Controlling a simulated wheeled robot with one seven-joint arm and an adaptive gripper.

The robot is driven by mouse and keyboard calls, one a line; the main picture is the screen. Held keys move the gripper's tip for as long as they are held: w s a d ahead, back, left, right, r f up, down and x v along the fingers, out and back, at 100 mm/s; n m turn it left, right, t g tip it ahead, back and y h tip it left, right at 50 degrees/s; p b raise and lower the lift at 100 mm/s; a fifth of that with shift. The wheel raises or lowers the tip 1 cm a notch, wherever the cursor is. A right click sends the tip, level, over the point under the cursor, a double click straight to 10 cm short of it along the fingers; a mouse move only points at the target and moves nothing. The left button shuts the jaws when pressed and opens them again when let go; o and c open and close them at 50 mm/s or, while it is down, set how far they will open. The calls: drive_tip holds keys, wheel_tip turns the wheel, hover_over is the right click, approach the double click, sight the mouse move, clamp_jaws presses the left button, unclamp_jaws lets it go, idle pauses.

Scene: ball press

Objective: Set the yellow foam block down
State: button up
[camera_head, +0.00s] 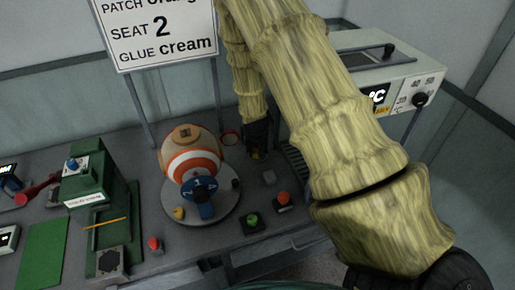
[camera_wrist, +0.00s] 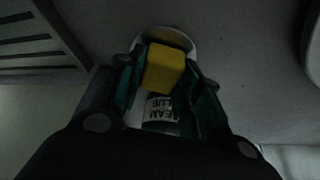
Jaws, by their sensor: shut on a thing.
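My gripper (camera_head: 256,148) points down in the head view, at the right of the orange-and-white ball (camera_head: 192,160). In the wrist view my gripper (camera_wrist: 165,82) has its dark green fingers shut on the yellow foam block (camera_wrist: 165,68), one finger on each side. A pot with a pale round rim and a label (camera_wrist: 162,105) partly reading "EAM" and "LUE" lies beyond the block in the wrist view. I cannot tell whether the block touches it.
The ball sits on a round grey turntable (camera_head: 227,207). A green button (camera_head: 252,219) and a red button (camera_head: 283,198) stand at the bench's front. A green press (camera_head: 88,195) is at left, a white heater box (camera_head: 400,90) at right. A sign (camera_head: 160,32) stands behind.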

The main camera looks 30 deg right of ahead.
drive_tip(key=shift+f, duration=0.15)
drive_tip(key=o, duration=0.8)
drive_tip(key=shift+b+v, duration=1.8)
drive_tip(key=shift+v, duration=4.35)
